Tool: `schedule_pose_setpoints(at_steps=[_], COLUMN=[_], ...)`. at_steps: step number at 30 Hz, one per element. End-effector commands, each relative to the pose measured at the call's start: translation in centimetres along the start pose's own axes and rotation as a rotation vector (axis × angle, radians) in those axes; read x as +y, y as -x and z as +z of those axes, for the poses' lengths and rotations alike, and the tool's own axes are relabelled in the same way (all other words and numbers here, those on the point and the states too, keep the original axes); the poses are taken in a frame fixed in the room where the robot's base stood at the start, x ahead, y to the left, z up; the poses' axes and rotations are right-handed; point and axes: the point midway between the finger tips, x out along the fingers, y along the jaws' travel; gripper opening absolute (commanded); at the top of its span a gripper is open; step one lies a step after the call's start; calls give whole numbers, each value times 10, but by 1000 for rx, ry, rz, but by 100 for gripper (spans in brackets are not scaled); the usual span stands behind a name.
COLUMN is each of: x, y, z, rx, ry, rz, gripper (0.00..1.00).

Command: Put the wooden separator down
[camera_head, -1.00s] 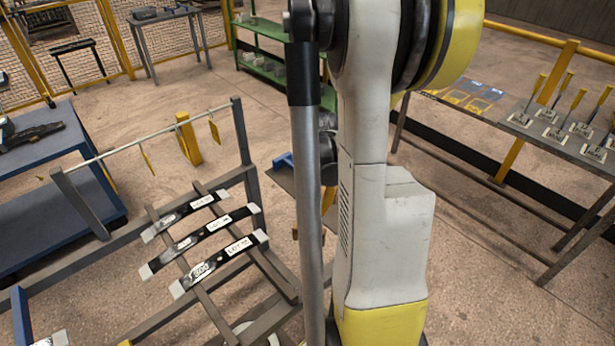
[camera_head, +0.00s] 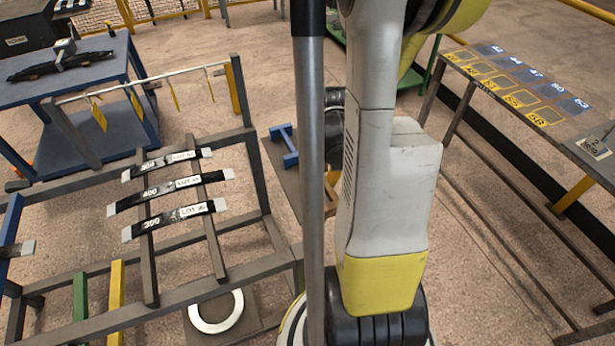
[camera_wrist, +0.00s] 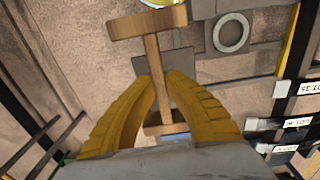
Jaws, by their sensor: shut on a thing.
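The wooden separator (camera_wrist: 158,65) is a light brown I-shaped piece with a long bar and a crosspiece at each end. It shows in the wrist view, held above the floor. My gripper (camera_wrist: 166,82) has two yellow ribbed fingers shut on its bar, one on each side. The far crosspiece sticks out beyond the fingertips and the near one shows between the fingers. In the head view my arm hides most of the gripper and the separator.
A blue I-shaped separator (camera_head: 284,146) stands on a brown board (camera_head: 284,187) beside my arm. The dark rack (camera_head: 263,175) at left holds labelled black leaf springs (camera_head: 172,188). A white ring (camera_head: 216,313) lies below. A table with numbered squares (camera_head: 520,85) stands at right.

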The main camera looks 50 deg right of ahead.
Motion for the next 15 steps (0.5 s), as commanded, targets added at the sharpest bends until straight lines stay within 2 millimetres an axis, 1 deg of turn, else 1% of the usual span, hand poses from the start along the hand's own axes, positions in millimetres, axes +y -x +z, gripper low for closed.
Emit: schedule_pose_setpoints(at_steps=[1, 3, 7, 10, 12, 15], x=[-1, -2, -4, -5, -6, -6], y=[-13, -24, -41, -49, -51, -55], z=[-14, -33, -62, -77, -83, -86], rx=[0, 0, 0, 0, 0, 0], ry=[3, 2, 1, 0, -1, -1], rz=[0, 0, 0, 0, 0, 0], gripper=[0, 0, 0, 0, 0, 0])
